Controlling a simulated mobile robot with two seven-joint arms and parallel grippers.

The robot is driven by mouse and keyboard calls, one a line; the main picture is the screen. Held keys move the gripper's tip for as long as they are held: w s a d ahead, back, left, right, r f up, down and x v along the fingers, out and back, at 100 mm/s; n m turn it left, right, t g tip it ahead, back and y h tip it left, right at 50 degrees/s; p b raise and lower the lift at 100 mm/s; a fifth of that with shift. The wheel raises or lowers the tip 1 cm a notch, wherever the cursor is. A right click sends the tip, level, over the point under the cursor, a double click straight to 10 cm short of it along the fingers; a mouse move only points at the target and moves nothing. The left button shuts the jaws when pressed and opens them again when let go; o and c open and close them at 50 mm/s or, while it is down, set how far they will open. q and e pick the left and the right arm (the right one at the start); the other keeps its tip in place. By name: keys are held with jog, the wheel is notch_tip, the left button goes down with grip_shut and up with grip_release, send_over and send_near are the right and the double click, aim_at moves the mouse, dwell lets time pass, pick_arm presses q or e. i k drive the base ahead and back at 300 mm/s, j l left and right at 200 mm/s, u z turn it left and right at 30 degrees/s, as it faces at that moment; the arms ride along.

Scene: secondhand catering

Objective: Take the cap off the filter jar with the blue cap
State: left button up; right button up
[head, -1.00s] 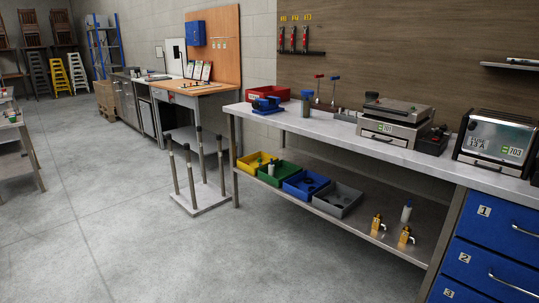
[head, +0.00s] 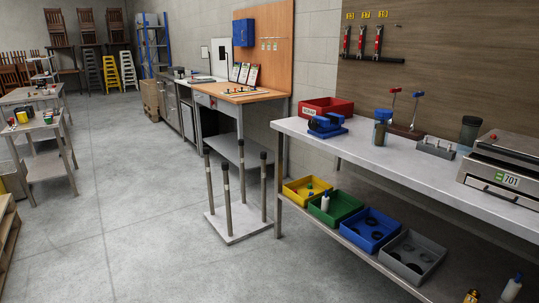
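A jar with a blue cap (head: 382,115) stands upright on the long bench top (head: 345,147), right of a blue tool. Its greyish body (head: 379,135) shows below the cap, and the cap sits on it. Another jar with a dark cap (head: 470,130) stands farther right on the same bench, near the wall. Neither of my grippers is in view.
A red bin (head: 327,106) and the blue tool (head: 327,125) stand left of the jar; a grill (head: 505,165) stands to the right. Bins line the lower shelf (head: 345,232). A low stand with upright posts (head: 236,228) is left of the bench. Open floor (head: 130,220) lies left.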

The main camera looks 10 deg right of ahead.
aim_at(382, 125)
jog(key=i+z, duration=0.2)
jog(key=i, duration=0.2)
jog(key=i+j+z, duration=0.15)
jog(key=i, duration=0.25)
jog(key=i+j+z, duration=0.2)
jog(key=i, duration=0.2)
jog(key=i+j+z, duration=0.25)
jog(key=z, duration=0.2)
jog(key=i+j+z, duration=0.45)
jog(key=k+l, duration=0.05)
